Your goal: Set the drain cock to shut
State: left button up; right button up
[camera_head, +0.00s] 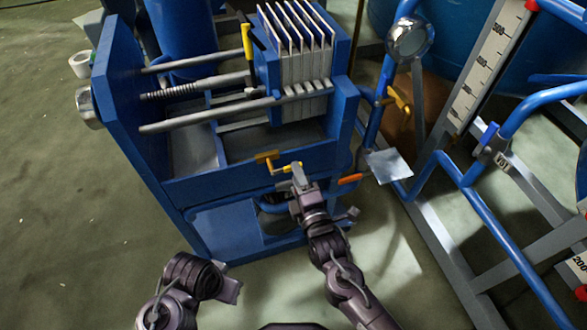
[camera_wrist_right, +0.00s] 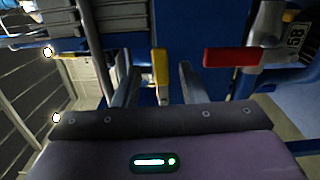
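Two lever handles show low on the front of the blue press (camera_head: 240,172); I cannot tell for sure which is the drain cock. One is a yellow handle (camera_head: 267,157), and a yellow handle (camera_wrist_right: 160,72) stands upright in the right wrist view. The other is an orange-red handle (camera_head: 350,179), lying level in the right wrist view (camera_wrist_right: 232,57). My right gripper (camera_head: 298,172) is at the press front; its fingers (camera_wrist_right: 160,85) are apart, with the yellow handle between them, contact unclear. My left gripper (camera_head: 230,290) is low at left, its fingers unclear.
Blue pipe frame (camera_head: 440,160) with a white graduated scale (camera_head: 490,60) stands at the right. A yellow lever (camera_head: 400,98) and a pale square plate (camera_head: 388,166) are near it. White plates (camera_head: 305,75) sit atop the press. Green floor at left is mostly clear.

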jog(key=shift+x, duration=1.85)
grip_shut()
